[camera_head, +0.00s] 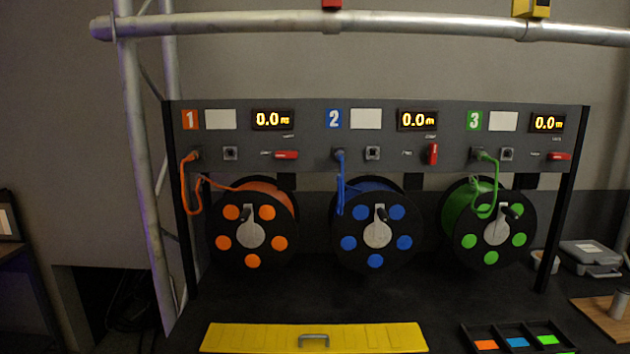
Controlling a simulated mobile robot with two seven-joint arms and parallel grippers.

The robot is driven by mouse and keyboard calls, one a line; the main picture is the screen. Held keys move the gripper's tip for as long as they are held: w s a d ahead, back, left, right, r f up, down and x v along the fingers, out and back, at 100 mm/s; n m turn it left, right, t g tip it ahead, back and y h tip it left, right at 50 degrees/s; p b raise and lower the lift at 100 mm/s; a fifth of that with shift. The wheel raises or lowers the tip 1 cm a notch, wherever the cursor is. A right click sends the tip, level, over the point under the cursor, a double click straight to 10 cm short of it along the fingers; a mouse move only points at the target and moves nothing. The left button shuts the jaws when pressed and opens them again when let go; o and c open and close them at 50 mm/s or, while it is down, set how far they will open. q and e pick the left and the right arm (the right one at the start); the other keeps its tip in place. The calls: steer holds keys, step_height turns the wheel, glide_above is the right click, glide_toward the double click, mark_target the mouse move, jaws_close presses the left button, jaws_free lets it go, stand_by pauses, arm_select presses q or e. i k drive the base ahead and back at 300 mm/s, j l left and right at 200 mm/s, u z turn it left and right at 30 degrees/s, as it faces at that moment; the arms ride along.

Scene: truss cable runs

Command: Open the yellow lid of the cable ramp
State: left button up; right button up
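The yellow lid (255,336) of the cable ramp lies flat and looks closed at the bottom of the head view, in front of the reels. A grey metal handle (314,339) is fixed near its middle. The lower edge of the lid is close to the bottom of the picture, and the ramp body beneath is hidden. Neither of my grippers shows in this view.
Orange (252,235), blue (377,235) and green (493,232) cable reels hang under a grey panel (400,145). A black tray (472,334) with coloured pieces is right of the lid. A grey case (590,256) stands far right. Black surface between lid and reels is clear.

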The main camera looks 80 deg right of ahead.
mark_target(219, 337)
steer(key=z, duration=3.25)
